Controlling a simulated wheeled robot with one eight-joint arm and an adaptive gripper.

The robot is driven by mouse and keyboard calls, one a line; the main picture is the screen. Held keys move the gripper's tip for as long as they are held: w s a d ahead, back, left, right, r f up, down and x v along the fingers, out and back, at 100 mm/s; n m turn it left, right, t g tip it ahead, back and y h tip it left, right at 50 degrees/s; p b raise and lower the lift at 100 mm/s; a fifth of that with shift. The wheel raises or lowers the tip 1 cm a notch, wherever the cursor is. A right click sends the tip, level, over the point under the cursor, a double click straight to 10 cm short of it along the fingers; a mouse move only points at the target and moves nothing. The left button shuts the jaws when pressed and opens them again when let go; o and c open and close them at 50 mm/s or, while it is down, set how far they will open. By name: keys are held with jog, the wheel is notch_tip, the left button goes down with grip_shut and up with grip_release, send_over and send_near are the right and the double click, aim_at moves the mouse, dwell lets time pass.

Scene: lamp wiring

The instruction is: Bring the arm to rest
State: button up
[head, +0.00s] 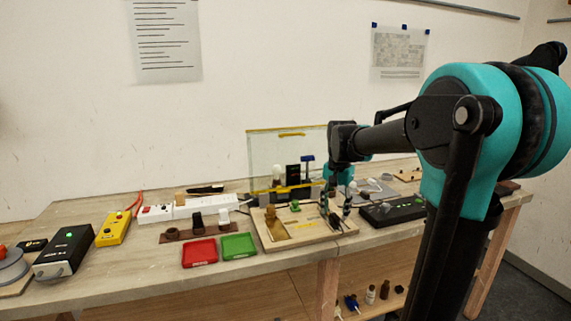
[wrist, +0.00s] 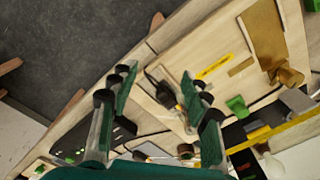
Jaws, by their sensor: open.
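My gripper (head: 335,212) hangs over the right part of the wooden wiring board (head: 275,244) on the bench. In the wrist view my gripper (wrist: 160,85) has its two fingers wide apart, with nothing held between them. A dark plug-like piece with a cable (wrist: 163,94) lies on the board behind the gap. Whether the fingertips touch anything is hard to tell. My arm reaches in from the right of the head view.
The board carries a brass plate (wrist: 264,38) and a green block (wrist: 237,106). A clear panel (head: 270,155) stands behind. Red (head: 200,253) and green (head: 238,246) trays lie left, and a black box (head: 393,211) lies right. Open floor (wrist: 60,45) shows past the bench edge.

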jog(key=s+d+f+n+t, duration=0.1)
jog(key=s+f+n, duration=0.2)
jog(key=s+f, duration=0.6)
jog(key=s+d+f+n+t, duration=0.2)
jog(key=s+f+n, duration=0.1)
jog(key=s+f, duration=0.6)
jog(key=shift+s+d+n+t, duration=0.3)
jog(key=shift+s+n, duration=0.1)
jog(key=shift+s, duration=0.55)
